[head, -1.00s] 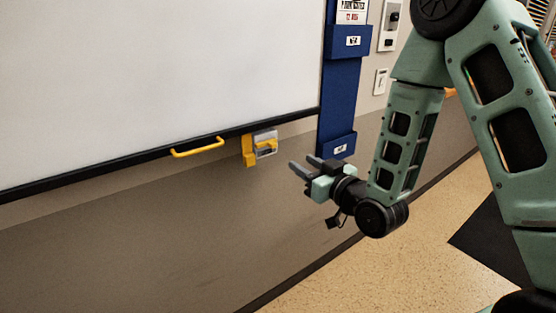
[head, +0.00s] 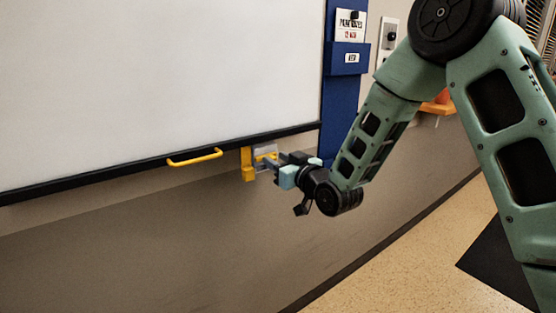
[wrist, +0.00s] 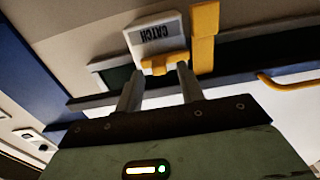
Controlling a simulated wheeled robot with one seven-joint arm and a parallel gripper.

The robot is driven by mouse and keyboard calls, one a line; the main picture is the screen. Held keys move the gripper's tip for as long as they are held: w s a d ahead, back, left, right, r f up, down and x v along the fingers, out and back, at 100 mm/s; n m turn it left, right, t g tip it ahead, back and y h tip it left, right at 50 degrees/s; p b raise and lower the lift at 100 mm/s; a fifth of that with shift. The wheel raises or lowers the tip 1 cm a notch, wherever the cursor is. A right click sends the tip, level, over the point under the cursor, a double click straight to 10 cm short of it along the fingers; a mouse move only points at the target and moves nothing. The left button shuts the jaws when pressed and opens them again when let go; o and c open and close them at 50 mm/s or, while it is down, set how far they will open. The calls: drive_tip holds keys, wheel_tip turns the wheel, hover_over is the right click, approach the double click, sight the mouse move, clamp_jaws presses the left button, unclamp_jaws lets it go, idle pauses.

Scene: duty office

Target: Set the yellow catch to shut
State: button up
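The yellow catch (head: 266,156) is on a grey plate at the lower edge of the whiteboard, partly hidden by my gripper in the head view. In the wrist view the plate reads CATCH upside down, and the yellow catch lever (wrist: 163,64) shows at its edge. A yellow block (wrist: 204,42) stands beside the plate. My gripper (head: 271,161) is at the catch from the right side. In the wrist view my gripper (wrist: 158,78) has its fingers apart, one to each side of the lever's near end. I cannot tell whether they touch it.
A yellow handle (head: 195,158) sticks out from the whiteboard (head: 150,80) frame, left of the catch. A blue holder strip (head: 341,95) hangs to the right. An orange object (head: 440,104) is on the wall behind my arm. The wall below the catch is bare.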

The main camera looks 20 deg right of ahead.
sight(258, 158)
drive_tip(key=shift+w+a, duration=0.1)
drive_tip(key=shift+w, duration=0.05)
drive_tip(key=shift+c, duration=0.4)
clamp_jaws()
drive_tip(key=shift+s+a+f+b, duration=0.15)
drive_tip(key=shift+a+b, duration=0.1)
drive_tip(key=shift+a, duration=0.25)
drive_tip(key=shift+s+a+r+b, duration=0.1)
drive_tip(key=shift+s+a+b, duration=0.15)
drive_tip(key=shift+a, duration=0.25)
drive_tip(key=shift+s+a+f+b, duration=0.1)
drive_tip(key=shift+a+b, duration=0.2)
drive_tip(key=shift+a, duration=0.45)
drive_tip(key=shift+s, duration=0.1)
drive_tip(key=shift+o, duration=0.4)
unclamp_jaws()
